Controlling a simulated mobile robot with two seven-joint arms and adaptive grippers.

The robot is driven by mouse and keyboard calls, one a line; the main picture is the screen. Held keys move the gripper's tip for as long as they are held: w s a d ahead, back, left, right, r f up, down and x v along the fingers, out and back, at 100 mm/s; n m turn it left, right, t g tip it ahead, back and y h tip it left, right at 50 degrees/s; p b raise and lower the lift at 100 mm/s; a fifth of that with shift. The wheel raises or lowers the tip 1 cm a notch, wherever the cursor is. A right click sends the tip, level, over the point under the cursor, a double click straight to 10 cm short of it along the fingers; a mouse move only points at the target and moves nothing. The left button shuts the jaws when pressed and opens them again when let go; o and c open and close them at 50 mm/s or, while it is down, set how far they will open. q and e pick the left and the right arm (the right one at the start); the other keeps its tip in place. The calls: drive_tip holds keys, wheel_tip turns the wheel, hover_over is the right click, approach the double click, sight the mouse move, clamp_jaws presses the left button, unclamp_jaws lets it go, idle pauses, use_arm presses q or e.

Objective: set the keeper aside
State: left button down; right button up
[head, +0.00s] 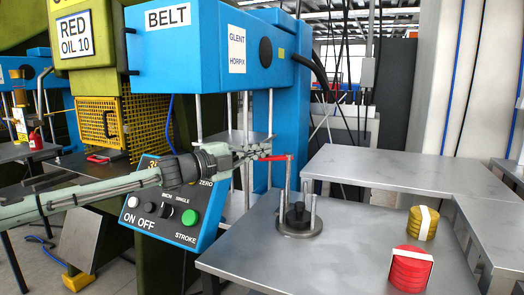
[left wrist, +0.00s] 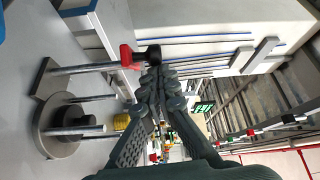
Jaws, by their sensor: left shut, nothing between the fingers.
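My left gripper (head: 250,153) reaches in from the left with its fingers closed and empty; it also shows in the left wrist view (left wrist: 152,80). A slim red bar (head: 274,157), which may be the keeper, sits at the top of an upright metal post (head: 289,178). My fingertips are close to its left end; I cannot tell whether they touch. In the left wrist view the red piece (left wrist: 127,57) has a dark rounded end (left wrist: 153,54) close to my fingertips. A round base (head: 299,230) with a black hub (head: 297,213) and posts stands on the table. My right gripper is out of view.
The grey table (head: 340,255) carries a red banded stack (head: 410,268) and a yellow banded stack (head: 422,223) at right. The control box (head: 168,205) with buttons stands close below my left arm. The blue BELT machine (head: 200,50) rises behind. The table's middle is clear.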

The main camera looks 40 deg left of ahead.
use_arm(q)
drive_tip(key=shift+w+a+m+g+h, duration=0.2)
drive_tip(key=shift+a+m+g+h, duration=0.3)
drive_tip(key=shift+h, duration=0.4)
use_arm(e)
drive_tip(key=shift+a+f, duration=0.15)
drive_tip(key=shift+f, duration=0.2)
use_arm(q)
drive_tip(key=shift+w+a, duration=0.2)
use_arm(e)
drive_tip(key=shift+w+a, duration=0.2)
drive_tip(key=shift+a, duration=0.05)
use_arm(q)
drive_tip(key=shift+w+a, duration=0.4)
drive_tip(key=shift+a, duration=0.1)
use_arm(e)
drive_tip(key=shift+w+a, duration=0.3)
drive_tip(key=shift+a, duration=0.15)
use_arm(q)
drive_tip(key=shift+s, duration=0.15)
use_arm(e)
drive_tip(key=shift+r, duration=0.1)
